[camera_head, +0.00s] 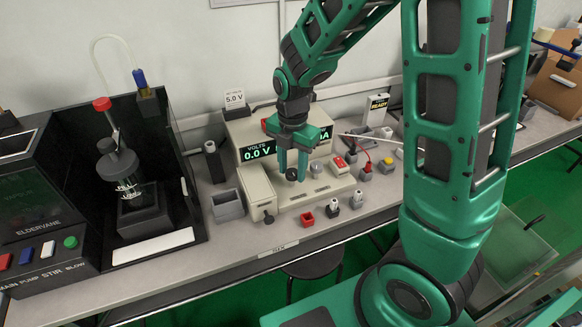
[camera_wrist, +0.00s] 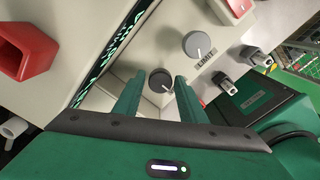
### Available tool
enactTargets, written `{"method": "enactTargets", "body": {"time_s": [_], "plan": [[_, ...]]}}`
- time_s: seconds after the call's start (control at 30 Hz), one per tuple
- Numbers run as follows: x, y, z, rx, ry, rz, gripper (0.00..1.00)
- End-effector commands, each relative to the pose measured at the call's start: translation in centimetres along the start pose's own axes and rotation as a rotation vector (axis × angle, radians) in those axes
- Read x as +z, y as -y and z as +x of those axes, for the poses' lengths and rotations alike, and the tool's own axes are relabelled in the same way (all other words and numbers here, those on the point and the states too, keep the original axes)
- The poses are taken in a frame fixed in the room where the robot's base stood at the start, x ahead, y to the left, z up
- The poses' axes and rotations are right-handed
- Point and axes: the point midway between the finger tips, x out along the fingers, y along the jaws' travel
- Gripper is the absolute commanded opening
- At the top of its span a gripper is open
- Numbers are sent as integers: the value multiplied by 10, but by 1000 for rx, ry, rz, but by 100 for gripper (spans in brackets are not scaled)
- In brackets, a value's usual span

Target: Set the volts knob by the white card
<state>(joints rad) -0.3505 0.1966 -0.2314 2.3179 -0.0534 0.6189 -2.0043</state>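A beige power supply (camera_head: 235,130) on the bench has a display (camera_head: 257,152) reading VOLTS 0.0 V. The white card (camera_head: 235,99) on top reads 5.0 V. A dark round knob (camera_head: 291,174), apparently the volts knob, is on the front below the display; its own label is not readable. My gripper (camera_head: 293,176) points down at it. In the wrist view the dark knob (camera_wrist: 160,80) lies between the tips of my open gripper (camera_wrist: 155,86), with gaps on both sides. A grey knob (camera_wrist: 196,44) marked LIMIT is beside it.
Small connectors (camera_head: 333,208), a red open box (camera_head: 307,219) and a grey tray (camera_head: 227,205) stand around the supply. A red switch (camera_head: 339,165) and a READY sign (camera_head: 379,102) are to the right. A dark stirrer station (camera_head: 150,220) is at left.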

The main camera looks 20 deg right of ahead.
Motion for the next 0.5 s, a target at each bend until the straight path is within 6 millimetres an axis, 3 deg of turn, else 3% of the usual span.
{"method": "enactTargets", "body": {"time_s": [0.03, 0.1, 0.5], "plan": [[0, 0, 0, 0, 0, 0, 24], [0, 0, 0, 0, 0, 0, 7], [0, -1, -1, 2, 1, 53, 7]]}}
